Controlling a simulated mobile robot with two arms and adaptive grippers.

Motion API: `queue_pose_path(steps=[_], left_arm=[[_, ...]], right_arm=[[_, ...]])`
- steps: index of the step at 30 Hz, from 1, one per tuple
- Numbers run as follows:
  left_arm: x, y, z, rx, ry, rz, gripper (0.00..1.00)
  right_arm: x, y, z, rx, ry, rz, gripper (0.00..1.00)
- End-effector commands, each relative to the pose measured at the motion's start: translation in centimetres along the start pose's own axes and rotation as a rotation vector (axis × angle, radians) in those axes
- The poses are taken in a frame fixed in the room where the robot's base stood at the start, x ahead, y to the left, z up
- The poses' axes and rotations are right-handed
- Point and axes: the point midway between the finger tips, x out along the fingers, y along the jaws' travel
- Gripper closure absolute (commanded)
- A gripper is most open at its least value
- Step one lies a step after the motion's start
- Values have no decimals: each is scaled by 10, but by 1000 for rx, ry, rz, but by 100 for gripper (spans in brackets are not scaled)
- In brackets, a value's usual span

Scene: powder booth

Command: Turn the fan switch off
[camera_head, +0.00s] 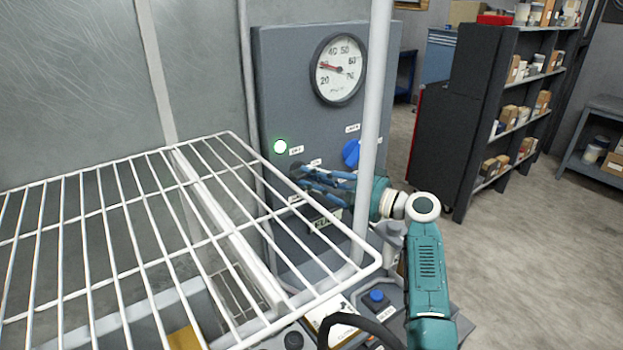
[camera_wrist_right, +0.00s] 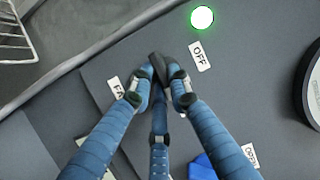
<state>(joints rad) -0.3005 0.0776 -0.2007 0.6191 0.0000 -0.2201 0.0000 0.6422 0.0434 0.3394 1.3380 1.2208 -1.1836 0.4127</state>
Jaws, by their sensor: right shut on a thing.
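The fan switch, a small black knob (camera_head: 297,169), sits on the grey control panel (camera_head: 290,75) below the lit green lamp (camera_head: 280,146). My right gripper (camera_head: 305,178) is at the panel with its blue fingers shut on this knob. In the right wrist view the fingertips (camera_wrist_right: 160,78) close around the black switch (camera_wrist_right: 156,62). An "OFF" label (camera_wrist_right: 200,56) is just to its upper right, and a partly covered label starting "FA" (camera_wrist_right: 116,88) is to its left. The fingers hide much of the knob, so I cannot tell its exact setting. My left gripper is not in view.
A blue knob (camera_head: 351,153) and a round gauge (camera_head: 339,69) are on the same panel. A white wire rack (camera_head: 110,232) extends at left, and a pale upright post (camera_head: 375,90) stands before the panel. Shelves (camera_head: 500,110) stand behind; floor at right is clear.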

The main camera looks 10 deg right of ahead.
Motion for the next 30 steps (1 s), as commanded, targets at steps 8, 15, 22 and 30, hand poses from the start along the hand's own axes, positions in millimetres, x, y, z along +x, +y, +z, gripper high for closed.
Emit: queue_pose_path(steps=[8, 15, 22, 30], left_arm=[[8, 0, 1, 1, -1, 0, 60], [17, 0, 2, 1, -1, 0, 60], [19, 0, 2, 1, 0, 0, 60], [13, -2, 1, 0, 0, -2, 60]], right_arm=[[-1, 2, 0, -101, -1, 44, 100], [-1, 0, -1, -284, -1, 120, 100], [-1, -4, -2, -486, -1, 205, 100], [-1, -8, -1, -723, -2, 303, 100]])
